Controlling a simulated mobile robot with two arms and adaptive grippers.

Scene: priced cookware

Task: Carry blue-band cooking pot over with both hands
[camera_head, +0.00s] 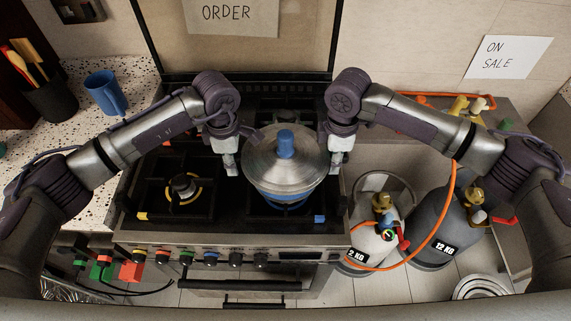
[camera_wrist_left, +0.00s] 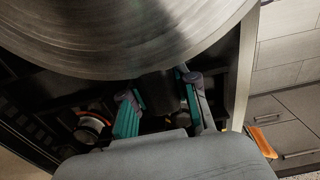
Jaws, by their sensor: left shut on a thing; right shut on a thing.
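The cooking pot (camera_head: 285,175) is silver with a domed lid, a blue knob and a blue band low on its side. It is over the front right burner of the stove (camera_head: 150,220); whether it touches the grate I cannot tell. My left gripper (camera_head: 230,165) is at the pot's left side, shut on its handle. My right gripper (camera_head: 336,160) is at the right side, shut on the other handle. Both handles are mostly hidden by the fingers. In the left wrist view the pot (camera_wrist_left: 130,35) fills the top, with my left fingers (camera_wrist_left: 160,105) below its rim.
The front left burner (camera_head: 184,188) is bare. A blue mug (camera_head: 105,93) and a utensil holder (camera_head: 50,100) stand on the speckled counter at left. Gas cylinders (camera_head: 432,225) with an orange hose stand on the floor right of the stove.

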